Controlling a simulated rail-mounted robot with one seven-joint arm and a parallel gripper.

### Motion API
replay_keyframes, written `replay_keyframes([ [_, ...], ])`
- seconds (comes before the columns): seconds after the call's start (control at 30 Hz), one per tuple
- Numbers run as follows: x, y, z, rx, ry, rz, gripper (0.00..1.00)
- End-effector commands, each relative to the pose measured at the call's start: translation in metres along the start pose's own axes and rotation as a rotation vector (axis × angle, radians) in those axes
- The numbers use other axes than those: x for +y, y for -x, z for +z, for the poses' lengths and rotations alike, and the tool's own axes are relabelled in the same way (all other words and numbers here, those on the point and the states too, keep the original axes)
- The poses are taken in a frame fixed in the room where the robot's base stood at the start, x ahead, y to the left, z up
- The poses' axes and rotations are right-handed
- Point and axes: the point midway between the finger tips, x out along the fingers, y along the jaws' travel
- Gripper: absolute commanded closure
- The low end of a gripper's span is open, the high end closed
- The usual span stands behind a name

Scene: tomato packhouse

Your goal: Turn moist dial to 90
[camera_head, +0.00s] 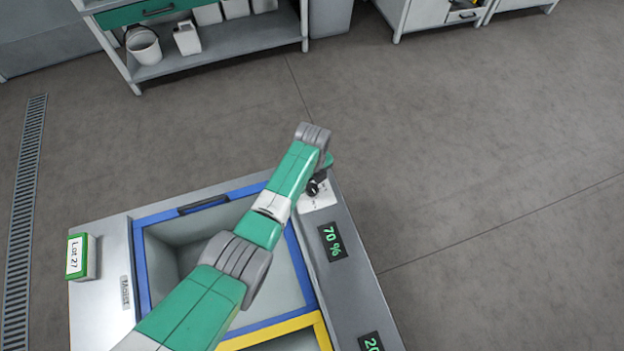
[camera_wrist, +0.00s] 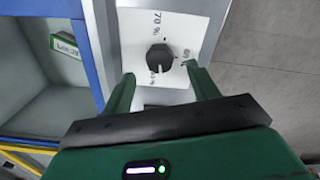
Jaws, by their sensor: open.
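The moist dial (camera_wrist: 159,58) is a dark knob on a white plate (camera_wrist: 196,22) printed with percent marks. A "70 %" mark shows at its upper left; the smaller marks near the knob are hard to read. My gripper (camera_wrist: 160,73) is open, its two green fingers spread either side of the dial's near side, with no clear contact. In the head view the dial (camera_head: 316,184) is partly hidden by my gripper (camera_head: 324,166).
The blue-rimmed bin (camera_head: 140,262) lies beneath my arm, with a yellow-rimmed bin (camera_head: 272,333) nearer. A second display (camera_head: 371,342) is partly cut off. A green-and-white "Lot 27" box (camera_head: 80,257) sits on the left ledge. The floor to the right is clear.

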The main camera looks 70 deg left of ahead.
Motion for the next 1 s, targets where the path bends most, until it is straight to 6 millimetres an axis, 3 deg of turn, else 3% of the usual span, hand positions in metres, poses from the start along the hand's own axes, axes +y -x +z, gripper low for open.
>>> replay_keyframes([
  [0.03, 0.000, 0.016, 0.000, -0.001, 0.000, -0.002, 0.40],
  [0.2, 0.001, 0.036, 0.000, 0.000, 0.000, 0.001, 0.40],
  [0.93, 0.000, 0.039, 0.000, 0.000, 0.000, 0.001, 0.40],
  [1.0, -0.020, 0.053, -0.007, -0.025, 0.020, -0.050, 0.40],
])
